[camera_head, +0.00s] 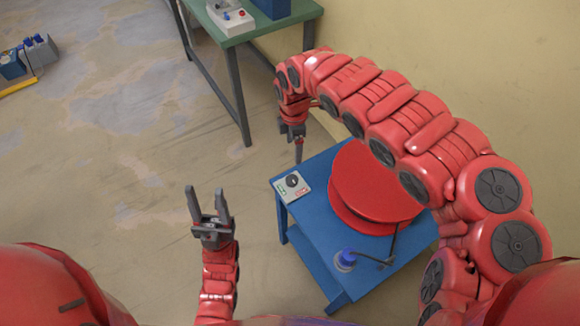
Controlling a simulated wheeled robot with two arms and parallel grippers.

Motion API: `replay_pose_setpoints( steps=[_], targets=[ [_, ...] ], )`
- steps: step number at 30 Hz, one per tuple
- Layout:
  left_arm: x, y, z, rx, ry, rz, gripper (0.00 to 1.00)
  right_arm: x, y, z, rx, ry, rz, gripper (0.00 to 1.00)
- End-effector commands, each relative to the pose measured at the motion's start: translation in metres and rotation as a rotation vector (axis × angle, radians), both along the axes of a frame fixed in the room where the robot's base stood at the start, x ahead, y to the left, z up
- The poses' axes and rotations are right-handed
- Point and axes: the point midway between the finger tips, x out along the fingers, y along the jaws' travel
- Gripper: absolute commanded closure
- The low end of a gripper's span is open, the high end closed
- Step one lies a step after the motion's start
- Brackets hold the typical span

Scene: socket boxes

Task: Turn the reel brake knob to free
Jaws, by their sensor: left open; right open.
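The reel brake knob (292,180) is a black round knob on a small pale plate (303,191) with a green and a red label. The plate sits at the left corner of a blue table (313,246). A large red reel (368,186) lies on that table, right of the knob. My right gripper (299,158) is above and just beyond the knob, pointing down, apart from it; its fingers are seen nearly edge-on and it holds nothing visible. My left gripper (207,194) is open and empty, left of the blue table over the floor.
A crank with a blue knob (345,260) is at the table's front. My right arm arches over the reel. A green table (285,21) with a white box (231,17) stands behind. Blue-grey objects (28,56) lie far left.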

Motion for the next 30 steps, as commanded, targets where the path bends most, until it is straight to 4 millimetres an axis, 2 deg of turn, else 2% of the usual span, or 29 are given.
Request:
replay_pose_setpoints(
  steps=[5, 12, 18, 24, 30],
  targets=[
    [0.0, 0.0, 0.003, 0.0, 0.0, 0.0, 0.5, -0.002, 0.004, -0.028, 0.005, 0.003, 0.002, 0.17],
    [0.0, 0.0, 0.005, 0.0, 0.0, 0.0, 0.5, -0.003, 0.004, -0.084, 0.009, 0.003, 0.0, 0.17],
    [0.0, 0.0, 0.006, 0.0, 0.0, 0.0, 0.5, -0.001, 0.005, -0.12, 0.011, -0.002, -0.002, 0.17],
    [0.0, 0.0, 0.004, 0.0, 0.0, 0.0, 0.5, -0.001, 0.005, -0.15, 0.01, -0.001, -0.001, 0.17],
    [0.0, 0.0, 0.001, 0.0, 0.0, 0.0, 0.5, 0.0, 0.004, -0.166, 0.009, -0.003, -0.003, 0.17]
  ],
)
